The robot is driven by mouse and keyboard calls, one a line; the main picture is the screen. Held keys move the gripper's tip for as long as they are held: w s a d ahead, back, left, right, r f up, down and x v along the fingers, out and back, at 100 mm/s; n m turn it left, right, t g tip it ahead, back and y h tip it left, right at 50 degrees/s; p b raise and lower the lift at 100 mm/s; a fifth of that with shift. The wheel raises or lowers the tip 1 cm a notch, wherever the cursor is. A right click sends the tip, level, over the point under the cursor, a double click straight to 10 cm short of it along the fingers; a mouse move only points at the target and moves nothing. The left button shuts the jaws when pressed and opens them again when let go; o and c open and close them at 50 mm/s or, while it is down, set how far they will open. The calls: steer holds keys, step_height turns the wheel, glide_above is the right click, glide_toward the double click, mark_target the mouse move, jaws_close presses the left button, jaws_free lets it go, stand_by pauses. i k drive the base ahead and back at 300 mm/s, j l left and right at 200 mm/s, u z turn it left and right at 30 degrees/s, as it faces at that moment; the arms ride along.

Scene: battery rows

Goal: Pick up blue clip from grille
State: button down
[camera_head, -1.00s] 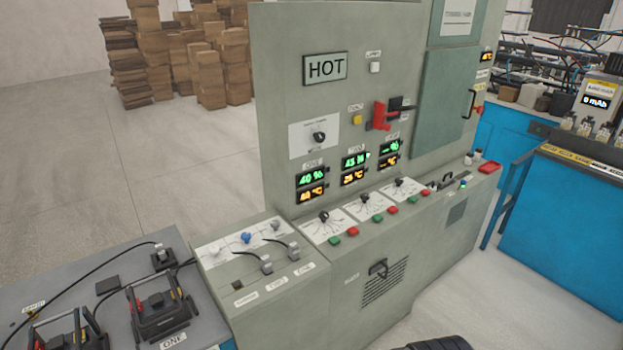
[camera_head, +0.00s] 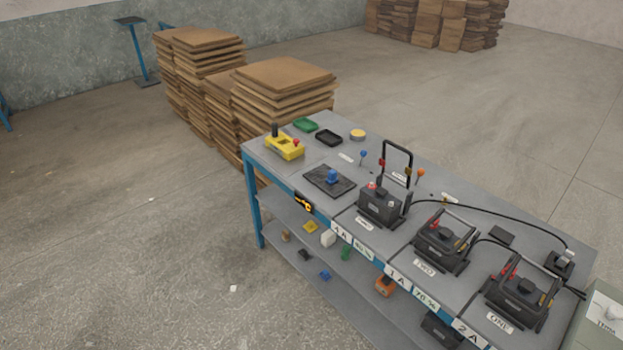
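A small blue object (camera_head: 332,176) sits on a dark flat plate (camera_head: 317,184) on the near-left part of the grey bench. It may be the blue clip on the grille, but it is too small to tell. Another small blue piece (camera_head: 325,275) lies on the bench's lower shelf. A blue-topped pin (camera_head: 363,155) stands behind the plate. My gripper is not in view.
The bench top (camera_head: 480,216) carries several black batteries with handles (camera_head: 441,240), cables, a yellow box (camera_head: 285,147), a green tray (camera_head: 305,125) and a black tray (camera_head: 328,138). Stacked brown boards (camera_head: 285,82) stand behind.

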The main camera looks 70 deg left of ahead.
mark_target(332, 178)
steer(key=u, duration=2.5)
